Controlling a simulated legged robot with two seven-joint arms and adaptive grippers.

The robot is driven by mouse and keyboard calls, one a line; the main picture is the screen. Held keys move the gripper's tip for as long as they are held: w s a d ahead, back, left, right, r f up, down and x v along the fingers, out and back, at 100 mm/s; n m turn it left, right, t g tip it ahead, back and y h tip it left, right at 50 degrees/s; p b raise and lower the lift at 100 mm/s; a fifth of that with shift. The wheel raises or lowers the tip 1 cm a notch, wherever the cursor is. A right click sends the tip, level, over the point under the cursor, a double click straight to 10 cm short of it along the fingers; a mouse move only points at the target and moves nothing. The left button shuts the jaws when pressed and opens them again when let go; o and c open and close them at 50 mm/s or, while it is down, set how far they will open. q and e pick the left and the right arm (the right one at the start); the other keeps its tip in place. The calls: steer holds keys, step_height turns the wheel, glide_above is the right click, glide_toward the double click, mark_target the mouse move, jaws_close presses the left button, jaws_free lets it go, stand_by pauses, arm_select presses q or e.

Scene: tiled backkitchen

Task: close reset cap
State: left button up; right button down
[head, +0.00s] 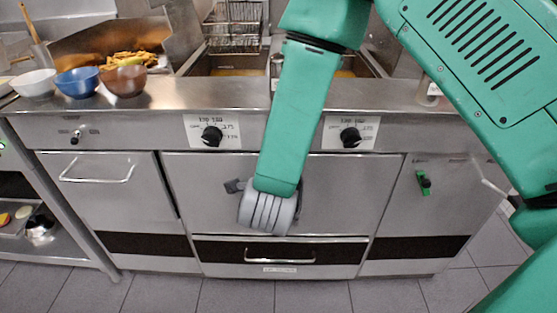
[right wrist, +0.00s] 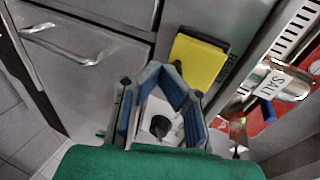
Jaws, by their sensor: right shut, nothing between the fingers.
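In the right wrist view, my right gripper (right wrist: 171,72) is shut and empty, its blue-padded fingers meeting at the tips in a diamond shape. A yellow square flap (right wrist: 198,62) with a dark edge stands just beyond the fingertips, slightly right. It may be the reset cap, but I cannot tell for sure. Whether the tips touch it is unclear. A black knob (right wrist: 156,126) on a pale plate shows through the gap between the fingers. In the head view, a green arm of mine hangs in front of the middle cabinet, and no gripper fingers show clearly. My left gripper is not in view.
Steel fryer cabinets carry two black knobs (head: 212,136) (head: 351,137). Bowls (head: 78,82) stand on the counter at left. A green-and-black switch (head: 424,182) is on the right door.

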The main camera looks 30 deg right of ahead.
steer(key=shift+r, duration=0.15)
steer(key=r+p+v, duration=0.1)
steer(key=v, duration=1.1)
steer(key=s+d+f+n+g+y+p, duration=0.1)
steer(key=s+f+n+g+y, duration=0.15)
steer(key=f+n, duration=0.55)
steer(key=s+d+f+n+g+y, duration=0.15)
steer(key=f+n+y, duration=0.35)
steer(key=f, duration=0.6)
steer(key=s+d+f+n+g, duration=0.2)
steer(key=s+f+n+g, duration=0.1)
steer(key=s+n, duration=0.3)
steer(key=s+d+f+n+g, duration=0.3)
steer(key=s+f+n, duration=0.2)
steer(key=s, duration=0.4)
steer(key=shift+s+f+n+g+y, duration=0.25)
steer(key=shift+n+g+y, duration=0.15)
steer(key=shift+n, duration=0.3)
steer(key=shift+w+a, duration=0.1)
